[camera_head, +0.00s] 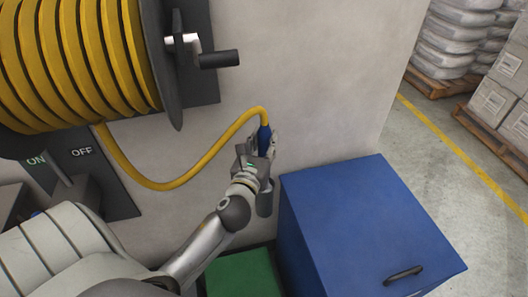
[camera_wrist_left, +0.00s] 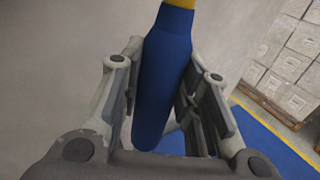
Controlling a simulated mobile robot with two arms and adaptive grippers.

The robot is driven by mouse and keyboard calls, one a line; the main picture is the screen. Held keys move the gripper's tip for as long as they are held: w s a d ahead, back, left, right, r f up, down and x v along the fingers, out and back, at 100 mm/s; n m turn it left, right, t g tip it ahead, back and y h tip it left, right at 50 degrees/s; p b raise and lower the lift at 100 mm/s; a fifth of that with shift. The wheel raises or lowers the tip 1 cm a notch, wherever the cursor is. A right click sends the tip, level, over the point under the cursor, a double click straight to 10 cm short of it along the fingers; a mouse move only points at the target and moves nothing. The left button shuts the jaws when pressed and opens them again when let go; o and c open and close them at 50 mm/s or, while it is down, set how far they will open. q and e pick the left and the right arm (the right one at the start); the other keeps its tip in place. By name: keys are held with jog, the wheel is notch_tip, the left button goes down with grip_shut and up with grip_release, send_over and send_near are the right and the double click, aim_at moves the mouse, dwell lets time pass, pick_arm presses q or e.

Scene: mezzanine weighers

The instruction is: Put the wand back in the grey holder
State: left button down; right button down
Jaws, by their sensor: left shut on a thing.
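The wand (camera_head: 264,132) has a blue grip, with a yellow hose (camera_head: 150,186) joined to its top end. My left gripper (camera_head: 266,150) is shut around the blue grip, in front of the pale wall. In the left wrist view the wand (camera_wrist_left: 162,80) stands slightly tilted between the two fingers of the left gripper (camera_wrist_left: 160,95). A grey tube-like piece (camera_head: 265,204) shows just below the gripper; I cannot tell whether it is the grey holder, and whether the wand is inside anything is hidden. My right gripper is not in view.
A yellow hose reel (camera_head: 75,60) with a crank handle (camera_head: 219,59) is on the wall at upper left. An ON/OFF panel (camera_head: 95,170) is below it. A blue box (camera_head: 365,220) with a black handle stands at right, a green box (camera_head: 243,274) below. Pallets stand farther right.

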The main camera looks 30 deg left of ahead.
aim_at(263, 154)
pick_arm(q)
jog(key=shift+f+b, duration=0.3)
jog(key=shift+f, duration=1.1)
jog(key=shift+f, duration=0.2)
jog(key=c, duration=1.1)
grip_release()
jog(key=shift+r, duration=0.3)
jog(key=shift+b+v, duration=1.45)
jog(key=shift+v, duration=4.55)
